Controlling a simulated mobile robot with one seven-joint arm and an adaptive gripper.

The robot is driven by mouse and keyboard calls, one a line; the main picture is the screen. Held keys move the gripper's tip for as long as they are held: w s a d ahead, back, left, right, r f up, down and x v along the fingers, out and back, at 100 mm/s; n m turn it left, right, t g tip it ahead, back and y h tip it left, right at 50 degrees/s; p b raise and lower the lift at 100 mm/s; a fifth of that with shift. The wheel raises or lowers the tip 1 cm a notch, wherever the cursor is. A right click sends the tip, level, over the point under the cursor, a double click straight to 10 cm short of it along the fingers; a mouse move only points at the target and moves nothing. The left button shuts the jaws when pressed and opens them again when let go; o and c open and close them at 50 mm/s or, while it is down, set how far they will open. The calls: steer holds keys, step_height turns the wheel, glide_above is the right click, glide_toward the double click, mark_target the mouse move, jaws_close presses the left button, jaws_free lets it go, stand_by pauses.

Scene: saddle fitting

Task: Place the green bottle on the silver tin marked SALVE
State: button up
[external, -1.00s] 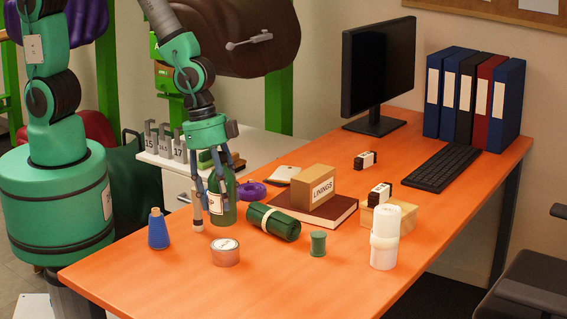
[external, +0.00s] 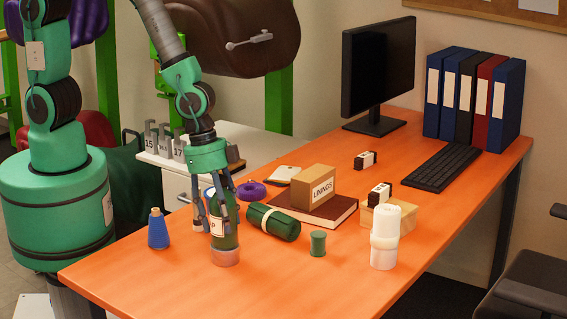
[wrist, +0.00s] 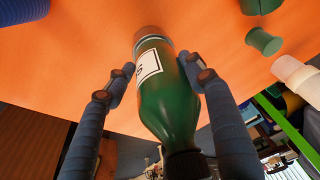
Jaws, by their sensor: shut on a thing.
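The green bottle (external: 226,239) is upright between the fingers of my gripper (external: 215,228). Its white label faces the front, and its dark cap shows near the camera in the wrist view. The silver tin (external: 225,259) is on the orange table, directly under the bottle; its top is covered, so its marking cannot be read. The bottle's base is at the tin's top, but I cannot tell whether they touch. In the wrist view the bottle (wrist: 170,100) lies between both fingers (wrist: 156,63), with the tin's rim (wrist: 153,31) just beyond its base.
A blue thread cone (external: 158,232) stands left of the tin. A rolled green cloth (external: 272,221) and a green spool (external: 318,243) lie to the right. The front of the table (external: 290,290) is clear.

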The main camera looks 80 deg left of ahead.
steer(key=shift+f, duration=0.15)
steer(key=o, duration=1.5)
steer(key=shift+r, duration=0.4)
steer(key=p+v, duration=0.3)
steer(key=v, duration=0.8)
steer(key=shift+a+r, duration=0.15)
steer(key=shift+r, duration=0.1)
